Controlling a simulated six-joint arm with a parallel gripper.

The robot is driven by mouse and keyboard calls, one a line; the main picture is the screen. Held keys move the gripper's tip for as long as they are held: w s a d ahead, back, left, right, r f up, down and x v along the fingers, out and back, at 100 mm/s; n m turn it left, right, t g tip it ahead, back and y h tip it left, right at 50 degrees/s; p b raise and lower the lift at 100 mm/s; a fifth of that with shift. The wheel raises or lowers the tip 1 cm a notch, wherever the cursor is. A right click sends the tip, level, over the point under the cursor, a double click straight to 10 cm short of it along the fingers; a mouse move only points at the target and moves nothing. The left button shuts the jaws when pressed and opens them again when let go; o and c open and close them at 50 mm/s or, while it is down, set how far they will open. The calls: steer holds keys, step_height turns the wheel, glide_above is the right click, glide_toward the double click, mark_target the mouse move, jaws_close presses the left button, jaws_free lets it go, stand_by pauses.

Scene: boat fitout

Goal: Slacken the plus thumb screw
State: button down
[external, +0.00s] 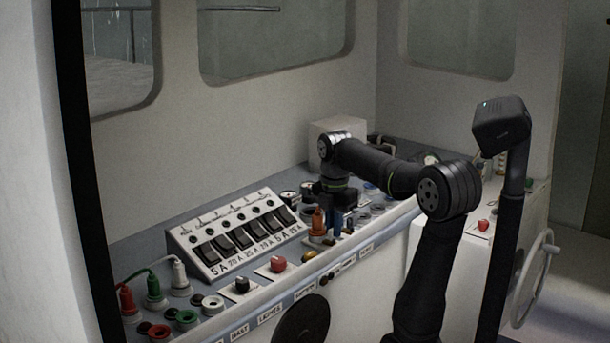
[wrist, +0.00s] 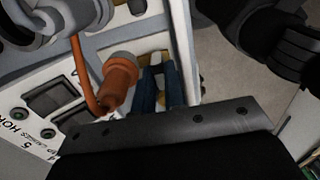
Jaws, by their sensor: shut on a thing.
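My gripper (external: 337,224) points down at the console, just right of an orange plug (external: 317,223). In the wrist view its two blue fingers (wrist: 160,82) stand close together, right beside the orange plug (wrist: 121,80) and its orange lead. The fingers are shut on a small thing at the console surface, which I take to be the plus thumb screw. The fingers hide nearly all of it, so its shape and any plus mark cannot be made out.
A sloped switch panel (external: 238,235) stands left of my gripper. A red button (external: 278,264) and a black knob (external: 242,285) are in front of it. Red, green and white plugs with leads (external: 153,288) stand at far left. A pale box (external: 335,136) is behind my arm.

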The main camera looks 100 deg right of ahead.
steer(key=shift+r, duration=0.1)
stand_by(0.3)
steer(key=c, duration=1.5)
jaws_free()
step_height(320, 180, up, 17)
steer(key=shift+r, duration=0.2)
steer(key=shift+f, duration=0.15)
step_height(320, 180, down, 17)
steer(key=shift+f, duration=0.15)
